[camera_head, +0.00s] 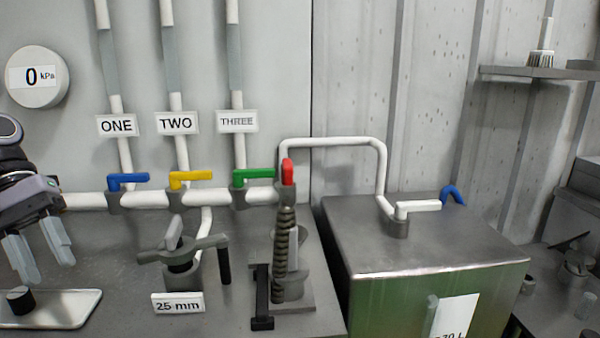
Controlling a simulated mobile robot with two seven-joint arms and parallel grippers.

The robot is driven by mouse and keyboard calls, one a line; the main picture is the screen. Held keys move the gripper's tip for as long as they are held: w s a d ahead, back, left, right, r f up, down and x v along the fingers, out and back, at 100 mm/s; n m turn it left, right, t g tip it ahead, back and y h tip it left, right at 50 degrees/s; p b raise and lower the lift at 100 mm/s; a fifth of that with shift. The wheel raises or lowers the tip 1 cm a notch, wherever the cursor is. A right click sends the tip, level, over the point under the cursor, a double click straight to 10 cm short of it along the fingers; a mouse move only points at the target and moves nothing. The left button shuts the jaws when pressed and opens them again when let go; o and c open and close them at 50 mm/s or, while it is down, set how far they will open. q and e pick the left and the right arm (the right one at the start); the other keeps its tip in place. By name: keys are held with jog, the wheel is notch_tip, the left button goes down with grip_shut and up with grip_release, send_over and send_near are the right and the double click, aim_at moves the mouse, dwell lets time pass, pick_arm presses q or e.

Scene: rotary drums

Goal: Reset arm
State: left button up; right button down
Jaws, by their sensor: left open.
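My left gripper (38,250) is at the left edge of the head view. Its two pale fingers point down and stand apart, with nothing between them. It hangs above a light tray (75,308) that carries a small black cylinder (20,299). The gripper appears apart from the valves and pipes. Only the end of my left arm shows. My right gripper is not in view.
Blue (128,180), yellow (190,178) and green (253,175) valve handles line the white pipe, with a red handle (288,172) beside them. A grey handwheel (182,249) stands on the bench. A metal-topped green tank (425,240) is at right.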

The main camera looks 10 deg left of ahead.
pick_arm(q)
jog(key=s+a+f+n+t+h, duration=0.3)
jog(key=s+f+t+h, duration=0.1)
jog(key=s+f, duration=0.4)
jog(key=s+a+f+n+t+h, duration=0.3)
jog(key=s+f+n+h, duration=0.15)
jog(key=f, duration=0.45)
jog(key=s+d+f+n+t+h, duration=0.2)
jog(key=s+d+f+n+t, duration=0.25)
jog(key=s+f, duration=0.2)
jog(key=w+d+f+n+t+y, duration=0.35)
jog(key=w+n+y, duration=0.35)
jog(key=n, duration=0.9)
jog(key=w+d+f+n+t+y, duration=0.35)
jog(key=w+f+n+y, duration=0.2)
jog(key=w+n, duration=0.7)
jog(key=s+d+f+n+g+y, duration=0.3)
jog(key=s+d+f+n+g, duration=0.4)
jog(key=n, duration=1)
jog(key=d+r+n+t+p, duration=0.2)
jog(key=d+r+n+p, duration=0.1)
jog(key=d, duration=0.7)
jog(key=shift+s+n+p, duration=0.4)
jog(key=shift+n+p, duration=0.25)
jog(key=shift+n, duration=0.4)
